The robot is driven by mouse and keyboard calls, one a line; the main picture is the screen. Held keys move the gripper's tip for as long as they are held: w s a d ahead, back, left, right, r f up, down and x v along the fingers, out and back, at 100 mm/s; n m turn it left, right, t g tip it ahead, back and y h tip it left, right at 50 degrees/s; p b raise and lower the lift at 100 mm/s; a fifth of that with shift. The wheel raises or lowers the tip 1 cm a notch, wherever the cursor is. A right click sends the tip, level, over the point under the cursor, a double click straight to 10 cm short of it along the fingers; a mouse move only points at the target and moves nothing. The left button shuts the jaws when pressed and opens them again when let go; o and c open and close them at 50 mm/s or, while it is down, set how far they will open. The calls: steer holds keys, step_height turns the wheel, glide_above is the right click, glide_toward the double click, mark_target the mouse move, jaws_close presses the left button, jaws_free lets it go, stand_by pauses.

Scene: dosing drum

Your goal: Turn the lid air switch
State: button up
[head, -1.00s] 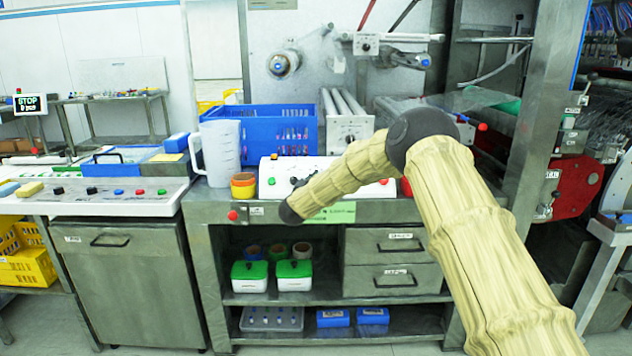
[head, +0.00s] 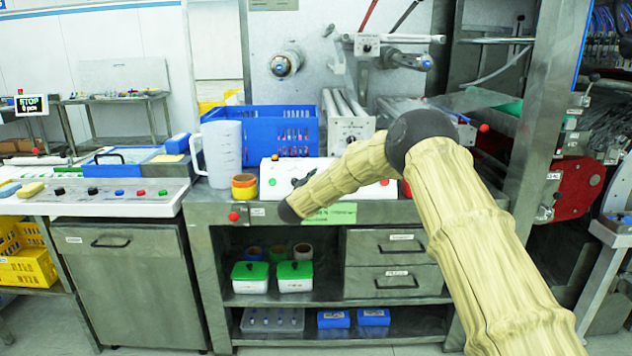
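No label that I can read marks the lid air switch, so I cannot tell which control it is. A white control box (head: 268,180) stands on the steel bench, with a green button, a red button and a dark handle-like part (head: 300,182) on its front. My forearm covers much of the box's front. A black knob (head: 350,140) sits on a grey panel behind it, and another knob (head: 366,48) is higher on the machine. My arm reaches in from the lower right and bends left at a dark joint. My gripper itself does not show.
A red button (head: 233,216) is on the bench's front edge. Shelves and drawers (head: 396,248) are below. A button console (head: 110,196) is at left.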

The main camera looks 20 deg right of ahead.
steer(key=shift+f, duration=0.2)
steer(key=shift+a, duration=0.1)
steer(key=v, duration=1.2)
